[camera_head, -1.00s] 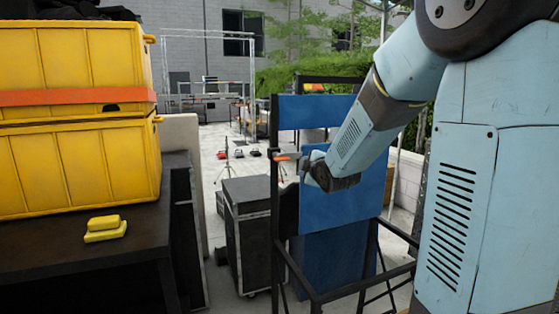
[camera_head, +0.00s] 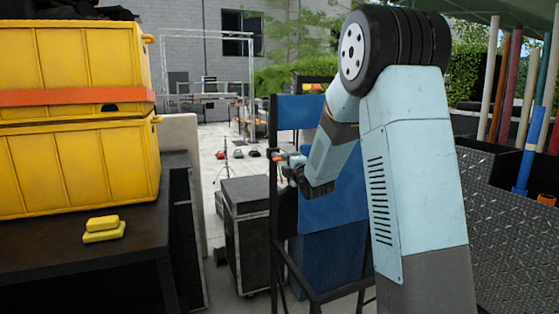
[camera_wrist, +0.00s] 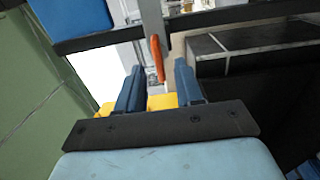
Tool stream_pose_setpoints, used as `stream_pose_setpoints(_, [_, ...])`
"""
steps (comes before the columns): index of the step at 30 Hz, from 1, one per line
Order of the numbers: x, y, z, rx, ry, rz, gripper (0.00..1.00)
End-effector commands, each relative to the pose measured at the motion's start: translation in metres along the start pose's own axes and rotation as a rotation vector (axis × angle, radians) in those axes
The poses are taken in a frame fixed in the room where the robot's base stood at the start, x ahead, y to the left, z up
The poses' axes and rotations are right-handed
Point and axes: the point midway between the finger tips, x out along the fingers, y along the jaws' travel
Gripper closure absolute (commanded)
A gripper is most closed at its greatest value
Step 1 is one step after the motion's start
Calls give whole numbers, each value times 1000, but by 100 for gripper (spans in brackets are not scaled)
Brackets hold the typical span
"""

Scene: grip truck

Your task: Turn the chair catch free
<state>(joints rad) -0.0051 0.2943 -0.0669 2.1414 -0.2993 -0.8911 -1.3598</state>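The chair catch is an orange-handled lever (camera_head: 279,157) on the dark upright of a frame with blue panels (camera_head: 340,205). In the wrist view the orange handle (camera_wrist: 157,58) hangs from a grey metal strip, and its lower end shows between my fingertips. My gripper (camera_wrist: 158,72) is open, with one blue finger on each side of the handle and a visible gap to each. In the head view my gripper (camera_head: 283,163) is small, dark and right at the catch, partly covering it. I cannot tell how deep the handle sits between the fingers.
Yellow cases (camera_head: 75,165) and a small yellow block (camera_head: 103,230) stand on a dark table at left. A black wheeled case (camera_head: 250,235) stands left of the frame. A dark patterned bin (camera_head: 510,215) holding several poles is at right.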

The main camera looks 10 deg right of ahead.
Motion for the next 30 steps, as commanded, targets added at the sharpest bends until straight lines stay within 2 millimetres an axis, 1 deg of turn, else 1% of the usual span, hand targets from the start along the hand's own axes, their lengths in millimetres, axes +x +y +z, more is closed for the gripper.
stream_pose_setpoints(1, [10,0,0,0,1,1,64])
stream_pose_setpoints(6, [38,-1,0,0,0,0,64])
stream_pose_setpoints(12, [60,0,0,0,0,0,64])
stream_pose_setpoints(18, [69,0,0,0,0,0,64])
stream_pose_setpoints(25, [69,0,0,1,0,0,64])
stream_pose_setpoints(26, [69,0,0,1,0,0,65])
stream_pose_setpoints(30, [69,0,0,1,-1,0,78])
